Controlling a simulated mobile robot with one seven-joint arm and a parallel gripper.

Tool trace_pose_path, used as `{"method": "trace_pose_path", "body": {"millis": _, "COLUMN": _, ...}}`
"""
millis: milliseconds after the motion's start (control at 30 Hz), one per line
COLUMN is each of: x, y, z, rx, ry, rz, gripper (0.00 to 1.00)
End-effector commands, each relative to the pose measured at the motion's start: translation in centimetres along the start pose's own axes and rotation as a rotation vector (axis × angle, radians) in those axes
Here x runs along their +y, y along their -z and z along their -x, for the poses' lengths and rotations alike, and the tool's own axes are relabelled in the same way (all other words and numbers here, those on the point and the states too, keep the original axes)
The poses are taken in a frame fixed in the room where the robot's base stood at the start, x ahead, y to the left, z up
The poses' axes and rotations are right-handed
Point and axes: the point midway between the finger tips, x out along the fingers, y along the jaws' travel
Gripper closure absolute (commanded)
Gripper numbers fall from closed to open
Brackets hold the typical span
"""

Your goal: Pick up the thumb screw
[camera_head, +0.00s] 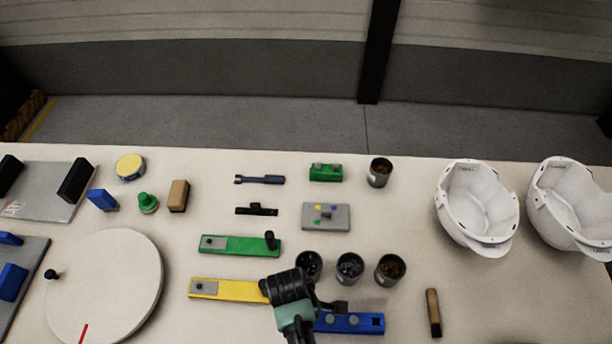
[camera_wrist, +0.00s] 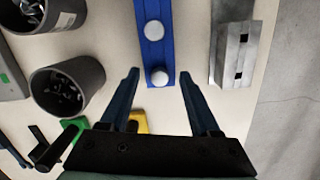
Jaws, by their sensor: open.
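A blue bar (camera_head: 364,322) lies on the table at the front, partly hidden by my gripper (camera_head: 338,305). My gripper (camera_wrist: 159,82) is open and empty. Its fingertips show on either side of the nearer head, and I see no contact. The gap in height between fingers and head cannot be judged.
Dark cups (camera_head: 349,268) with small parts stand just behind the blue bar. A yellow bar (camera_head: 225,289) and a green bar (camera_head: 225,244) lie left. A wooden-handled tool (camera_head: 433,312) and white helmet shells (camera_head: 478,205) are right. A grey block (camera_wrist: 234,50) is beside the blue bar.

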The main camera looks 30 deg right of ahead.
Motion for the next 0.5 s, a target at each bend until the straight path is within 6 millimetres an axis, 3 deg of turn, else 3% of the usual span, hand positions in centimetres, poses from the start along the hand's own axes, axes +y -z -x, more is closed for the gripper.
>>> {"method": "trace_pose_path", "body": {"millis": 167, "x": 0.02, "y": 0.01, "z": 0.02, "rx": 0.000, "ry": 0.000, "rz": 0.000, "gripper": 0.40}}
{"method": "trace_pose_path", "body": {"millis": 500, "x": 0.01, "y": 0.01, "z": 0.05, "rx": 0.000, "ry": 0.000, "rz": 0.000, "gripper": 1.00}}
